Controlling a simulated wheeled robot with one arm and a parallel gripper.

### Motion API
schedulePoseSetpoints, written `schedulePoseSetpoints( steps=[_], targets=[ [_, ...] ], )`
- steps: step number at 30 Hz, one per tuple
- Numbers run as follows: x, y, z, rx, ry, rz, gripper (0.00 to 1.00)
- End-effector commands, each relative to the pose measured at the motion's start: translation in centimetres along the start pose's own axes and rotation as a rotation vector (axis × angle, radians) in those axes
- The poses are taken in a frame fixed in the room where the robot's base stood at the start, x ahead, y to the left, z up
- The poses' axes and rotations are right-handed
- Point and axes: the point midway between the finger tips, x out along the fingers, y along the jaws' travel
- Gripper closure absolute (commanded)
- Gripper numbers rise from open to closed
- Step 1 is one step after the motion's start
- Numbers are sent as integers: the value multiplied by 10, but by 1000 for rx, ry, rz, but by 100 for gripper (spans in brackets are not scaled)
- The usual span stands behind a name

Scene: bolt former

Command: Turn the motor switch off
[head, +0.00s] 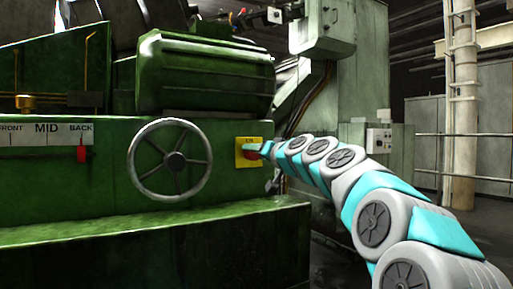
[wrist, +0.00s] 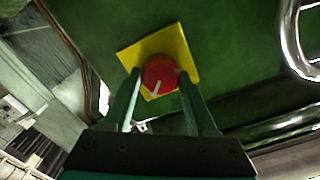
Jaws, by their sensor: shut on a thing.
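The motor switch is a round red knob (wrist: 160,73) with a pale pointer line, mounted on a yellow square plate (wrist: 184,42) on the green machine. In the head view the yellow plate (head: 240,160) sits right of the handwheel, with the knob partly hidden by my arm's end. My gripper (wrist: 160,82) reaches the plate, one finger on each side of the red knob, and is shut on it. In the wrist view the knob's pale line points down and to the left, and the plate looks tilted.
A metal handwheel (head: 170,160) stands close left of the switch. A scale marked FRONT, MID, BACK (head: 46,133) with a red pointer (head: 82,153) is farther left. A green motor housing (head: 205,75) is above. A column (head: 461,100) and railing stand at the right.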

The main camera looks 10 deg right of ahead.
Motion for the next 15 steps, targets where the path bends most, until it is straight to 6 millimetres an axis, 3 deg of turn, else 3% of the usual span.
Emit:
schedulePoseSetpoints(
  steps=[15],
  targets=[
    [0, -1, -2, 484, -3, -1, 98]
  ],
)
